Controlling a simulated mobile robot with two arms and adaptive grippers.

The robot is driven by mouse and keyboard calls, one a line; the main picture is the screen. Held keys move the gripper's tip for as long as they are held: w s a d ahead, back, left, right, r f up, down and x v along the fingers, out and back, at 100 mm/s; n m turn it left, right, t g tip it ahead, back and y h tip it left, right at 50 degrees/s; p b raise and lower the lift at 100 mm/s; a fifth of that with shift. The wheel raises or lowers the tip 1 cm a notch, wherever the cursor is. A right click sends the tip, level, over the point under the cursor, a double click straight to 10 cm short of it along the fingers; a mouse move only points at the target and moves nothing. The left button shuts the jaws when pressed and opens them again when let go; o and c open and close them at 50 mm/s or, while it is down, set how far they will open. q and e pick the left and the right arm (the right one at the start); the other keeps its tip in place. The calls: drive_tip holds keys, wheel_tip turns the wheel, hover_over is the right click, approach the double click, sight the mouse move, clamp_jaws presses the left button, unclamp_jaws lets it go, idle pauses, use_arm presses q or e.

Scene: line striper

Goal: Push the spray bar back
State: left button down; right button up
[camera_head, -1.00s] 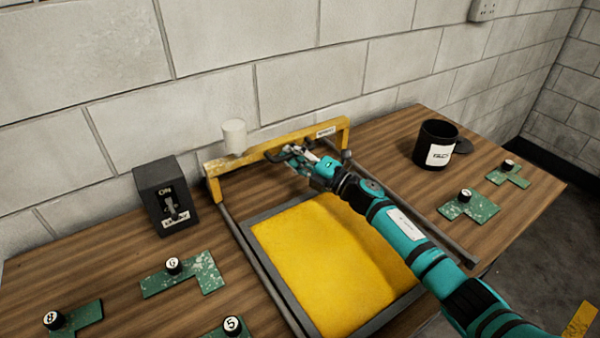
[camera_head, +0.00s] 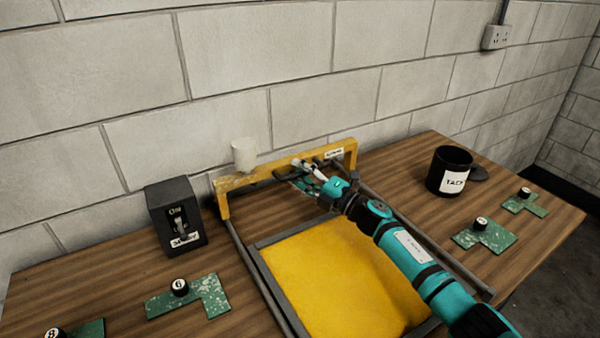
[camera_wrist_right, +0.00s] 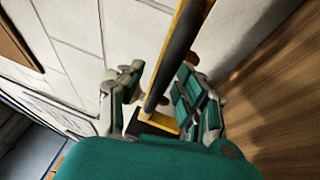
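The spray bar (camera_head: 238,182) is a yellow bridge with a small label and a white cup (camera_head: 243,154) on top. It stands across the far end of two grey rails, near the wall. My right gripper (camera_head: 302,176) is at the near side of its crosspiece, right of the middle. In the right wrist view, the open fingers of my right gripper (camera_wrist_right: 160,88) straddle a dark and yellow bar (camera_wrist_right: 181,50), with a gap on the left; contact on the right is unclear. My left gripper is out of view.
A yellow panel (camera_head: 335,275) in a grey frame lies between the rails. A black ON switch box (camera_head: 172,215) stands left of the bar. A black labelled pot (camera_head: 449,172) stands right. Green L-shaped pieces with numbered knobs (camera_head: 205,297) lie on both sides.

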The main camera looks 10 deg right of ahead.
drive_tip(key=shift+s+d+f, duration=0.2)
drive_tip(key=shift+s+d, duration=0.15)
drive_tip(key=shift+s, duration=0.05)
drive_tip(key=v, duration=1)
drive_tip(key=shift+s+d, duration=0.3)
drive_tip(key=shift+s+f, duration=0.1)
